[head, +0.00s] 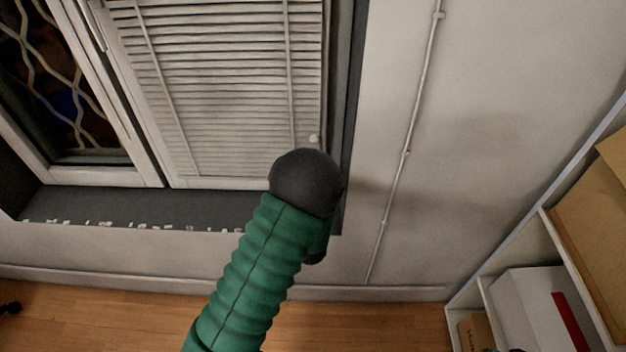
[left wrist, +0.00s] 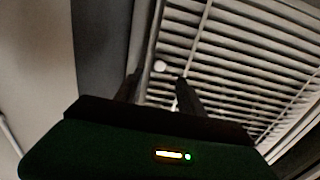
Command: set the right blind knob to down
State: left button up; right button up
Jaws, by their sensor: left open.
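A small round white blind knob (head: 314,138) sits at the lower right of the lowered white slatted blind (head: 225,85). In the left wrist view the knob (left wrist: 160,66) shows just past and between the fingertips of my left gripper (left wrist: 158,88). The two dark fingers stand apart, with nothing seen held between them. I cannot tell whether they touch the knob. In the head view my green left arm reaches up to the blind, and its dark rounded joint hides the gripper. My right gripper is in neither view.
A dark window sill (head: 110,208) runs below the blind. A patterned window pane (head: 60,85) is at the left. A thin conduit (head: 405,150) runs down the bare wall. A white shelf (head: 545,225) with boxes stands at the right. The wooden floor (head: 130,305) is mostly clear.

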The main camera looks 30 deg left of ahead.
pick_arm(q)
jog(key=v, duration=0.5)
